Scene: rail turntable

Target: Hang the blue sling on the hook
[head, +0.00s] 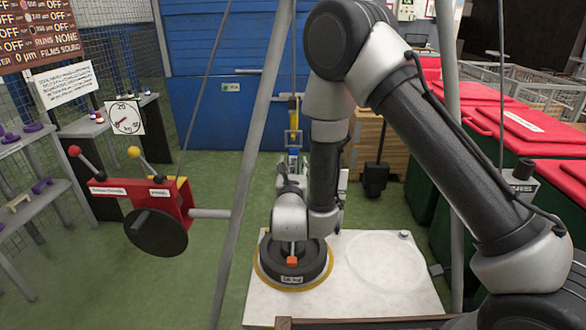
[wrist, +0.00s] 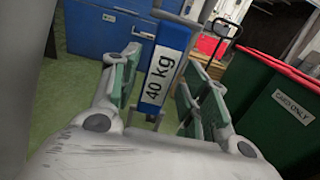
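The blue sling (wrist: 178,37) carries a white "40 kg" label and stands tilted between my gripper's fingers in the wrist view. My gripper (wrist: 157,80) has its two green-padded fingers apart, one on each side of the sling, with gaps visible beside it. In the head view my gripper is mostly hidden behind my wrist, and a small blue piece, likely the sling, shows just above it. A yellow block (head: 293,117), likely the hook block, hangs above that on a vertical line. The hook's tip cannot be made out.
A black disc (head: 318,262) with an orange part sits on a pale board (head: 345,307) below my wrist. A ring outline (head: 387,289) lies to its right. Grey frame legs (head: 250,150) stand near my arm. A red lever unit (head: 165,205) is left; green bins (head: 490,205) are right.

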